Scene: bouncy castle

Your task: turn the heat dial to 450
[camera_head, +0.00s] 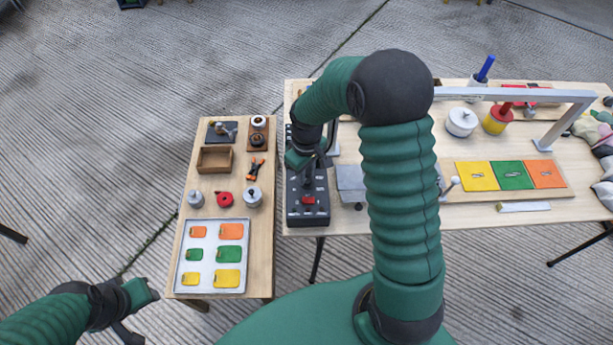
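A long black control box (309,217) with a red switch (309,200) and small pale markings stands at the left end of the right table. My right arm arches up and over the table, and its gripper (308,172) points down over the middle of this box. The gripper and wrist cover part of the box's top. I cannot make out the heat dial or its numbers, nor whether the fingers touch anything or are shut. My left gripper (139,311) is at the lower left, off the left table, away from the box; its finger opening is unclear.
The left table (186,215) holds a white tray (182,284) of coloured pieces, a wooden box (215,170) and small tools. On the right table are a grey frame (515,95), a white pot (461,129) and coloured panels (513,187). A gap separates the tables.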

